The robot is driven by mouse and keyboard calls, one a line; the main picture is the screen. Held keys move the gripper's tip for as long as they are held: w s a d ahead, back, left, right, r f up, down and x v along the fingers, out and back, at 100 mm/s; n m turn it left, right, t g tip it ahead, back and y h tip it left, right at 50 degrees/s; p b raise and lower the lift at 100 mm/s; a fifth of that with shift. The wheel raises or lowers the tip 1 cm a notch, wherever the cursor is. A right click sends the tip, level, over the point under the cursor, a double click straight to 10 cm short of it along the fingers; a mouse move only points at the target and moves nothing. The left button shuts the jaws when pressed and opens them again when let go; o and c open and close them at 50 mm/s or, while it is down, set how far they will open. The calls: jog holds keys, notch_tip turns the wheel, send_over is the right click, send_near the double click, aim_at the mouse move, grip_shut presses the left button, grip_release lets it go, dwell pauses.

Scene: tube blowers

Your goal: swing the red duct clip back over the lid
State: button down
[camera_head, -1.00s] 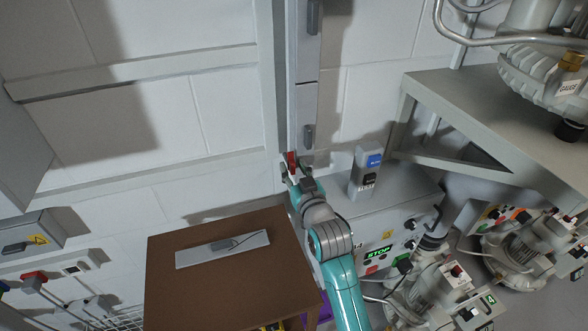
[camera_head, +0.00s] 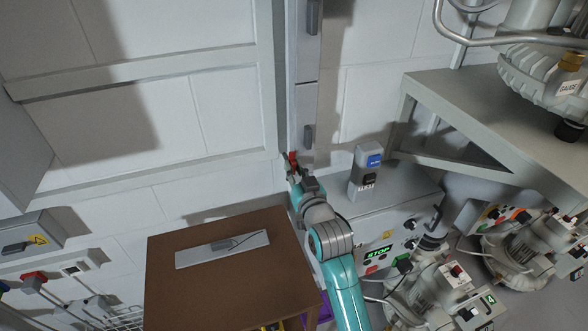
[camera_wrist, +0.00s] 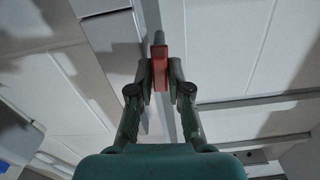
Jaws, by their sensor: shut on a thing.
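The red duct clip (camera_head: 292,160) is by the lower part of the upright grey duct (camera_head: 306,95). It also shows in the wrist view (camera_wrist: 160,67), between my two fingers, with a grey rod-like part beyond it. My gripper (camera_head: 292,168) is shut on the clip; in the wrist view (camera_wrist: 160,78) both fingertips press its sides. The duct's front carries dark handle-like parts (camera_head: 308,135). I cannot tell which part is the lid, or whether the clip lies over it.
A brown table (camera_head: 220,285) with a grey plate (camera_head: 222,249) stands left of my arm. A grey switch box (camera_head: 365,172) and a control cabinet (camera_head: 400,200) are close on the right. A grey shelf (camera_head: 490,120) with a blower juts out at upper right.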

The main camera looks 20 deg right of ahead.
jog(key=m, duration=0.5)
jog(key=f+m, duration=0.1)
jog(key=m, duration=0.5)
jog(key=d+m, duration=0.1)
jog(key=m, duration=0.4)
jog(key=shift+d+f, duration=0.1)
jog(key=shift+f, duration=0.1)
jog(key=shift+m, duration=0.4)
jog(key=c, duration=1.2)
grip_release()
jog(key=shift+o, duration=0.2)
jog(key=s, duration=1.2)
